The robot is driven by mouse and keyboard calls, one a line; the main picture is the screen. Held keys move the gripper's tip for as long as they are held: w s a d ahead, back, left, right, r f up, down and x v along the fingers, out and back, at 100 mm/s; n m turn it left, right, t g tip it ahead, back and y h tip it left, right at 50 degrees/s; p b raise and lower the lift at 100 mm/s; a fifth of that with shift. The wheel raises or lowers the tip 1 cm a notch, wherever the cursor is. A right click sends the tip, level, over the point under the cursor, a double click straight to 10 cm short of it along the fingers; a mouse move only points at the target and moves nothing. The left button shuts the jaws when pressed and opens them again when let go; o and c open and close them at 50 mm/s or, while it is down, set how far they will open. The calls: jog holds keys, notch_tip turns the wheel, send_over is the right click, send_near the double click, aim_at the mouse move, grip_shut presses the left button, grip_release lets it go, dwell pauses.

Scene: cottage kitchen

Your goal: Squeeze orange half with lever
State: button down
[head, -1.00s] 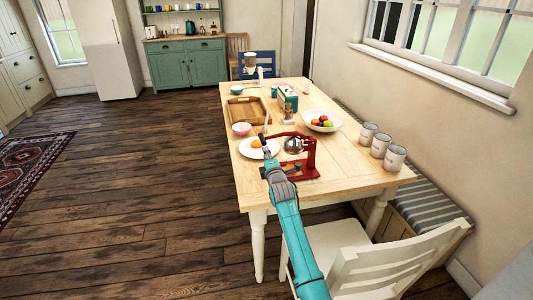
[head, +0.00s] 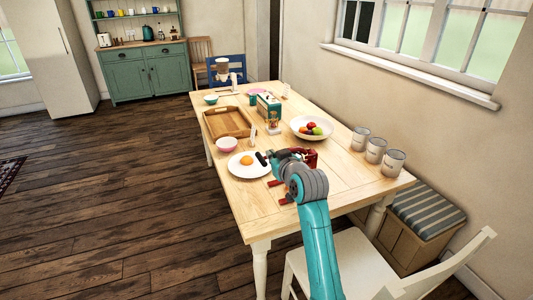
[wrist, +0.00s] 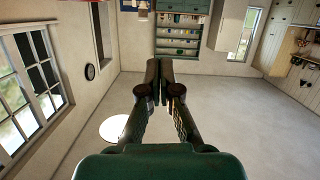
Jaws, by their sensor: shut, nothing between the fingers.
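A red lever press (head: 310,156) stands on the near part of the table, mostly hidden behind my gripper and arm. Red parts of its base show at the left of my arm. In the wrist view my gripper (wrist: 165,63) is shut and empty.
A white chair (head: 345,260) stands at the near side. The wrist view looks upside down into the room.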

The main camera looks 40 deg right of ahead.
send_over(260, 158)
jog(key=s, duration=0.3)
jog(key=shift+w+a+f, duration=0.15)
jog(key=shift+a+f, duration=0.05)
jog(key=shift+f, duration=0.35)
jog(key=shift+w+a+f, duration=0.1)
jog(key=shift+a+f, duration=0.1)
jog(key=shift+f, duration=0.35)
jog(key=f, duration=0.3)
jog(key=shift+w+d, duration=0.2)
jog(key=shift+w, duration=0.1)
jog(key=shift+f, duration=0.6)
jog(key=shift+f, duration=0.1)
jog(key=shift+a+f+n, duration=0.15)
jog(key=shift+f+n, duration=0.15)
jog(key=shift+f, duration=0.5)
jog(key=s+a+r, duration=0.3)
jog(key=s+r, duration=0.3)
jog(key=s, duration=0.3)
jog(key=shift+a+r, duration=0.2)
jog(key=shift+a, duration=0.05)
